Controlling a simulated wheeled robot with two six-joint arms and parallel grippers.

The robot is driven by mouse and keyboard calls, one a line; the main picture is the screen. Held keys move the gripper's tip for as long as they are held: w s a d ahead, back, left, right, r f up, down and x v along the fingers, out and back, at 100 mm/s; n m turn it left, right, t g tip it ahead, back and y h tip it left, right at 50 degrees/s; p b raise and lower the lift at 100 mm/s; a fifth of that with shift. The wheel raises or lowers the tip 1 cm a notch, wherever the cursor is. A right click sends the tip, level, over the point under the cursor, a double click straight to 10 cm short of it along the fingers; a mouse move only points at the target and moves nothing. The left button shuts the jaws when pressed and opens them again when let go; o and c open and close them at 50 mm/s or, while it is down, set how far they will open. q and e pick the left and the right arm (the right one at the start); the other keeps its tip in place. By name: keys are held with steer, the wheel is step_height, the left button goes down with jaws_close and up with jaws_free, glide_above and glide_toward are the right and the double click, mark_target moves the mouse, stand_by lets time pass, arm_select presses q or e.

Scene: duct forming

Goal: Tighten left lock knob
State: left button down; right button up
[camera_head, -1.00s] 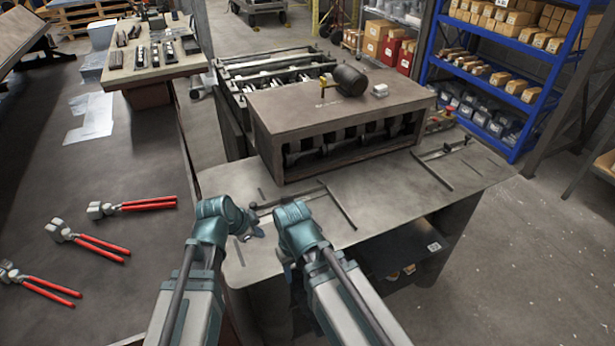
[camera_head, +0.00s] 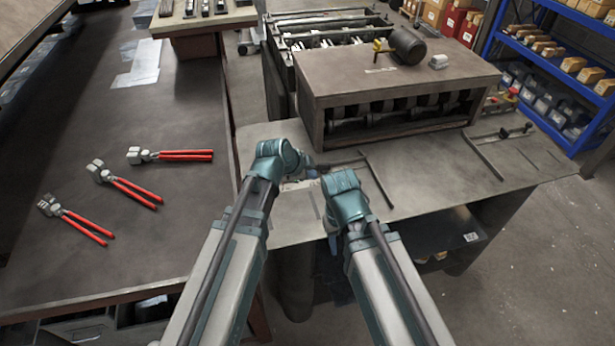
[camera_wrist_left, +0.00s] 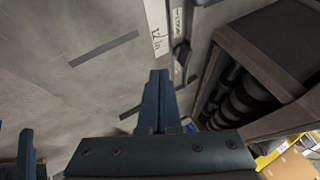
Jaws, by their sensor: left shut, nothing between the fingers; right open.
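My left gripper (camera_head: 308,172) is over the front left part of the machine's metal table, near the left end of the guide bar (camera_head: 345,163). In the left wrist view its blue fingers (camera_wrist_left: 156,100) are shut with nothing between them. A small dark part (camera_wrist_left: 181,56), possibly the left lock knob, shows beyond the fingertips beside a white scale strip (camera_wrist_left: 157,28). I cannot tell whether the fingers touch it. In the head view the wrist hides that spot. My right gripper (camera_head: 333,240) is open and lower, by the table's front edge, its fingers mostly hidden.
The forming machine (camera_head: 400,88) stands behind, with a dark motor (camera_head: 408,46) on top. A second guide bar and clamp (camera_head: 503,133) lie at the right. Several red-handled pliers (camera_head: 185,156) lie on the left bench (camera_head: 110,235).

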mark_target(322, 171)
arm_select(q)
steer(key=b+x, duration=0.3)
steer(key=x, duration=0.2)
steer(key=shift+w+f, duration=0.15)
steer(key=shift+f, duration=0.15)
steer(key=w, duration=0.2)
steer(key=shift+w+r, duration=0.3)
steer(key=shift+w, duration=0.1)
steer(key=shift+w+a, duration=0.15)
steer(key=shift+w, duration=0.4)
arm_select(e)
step_height(322, 171, down, 4)
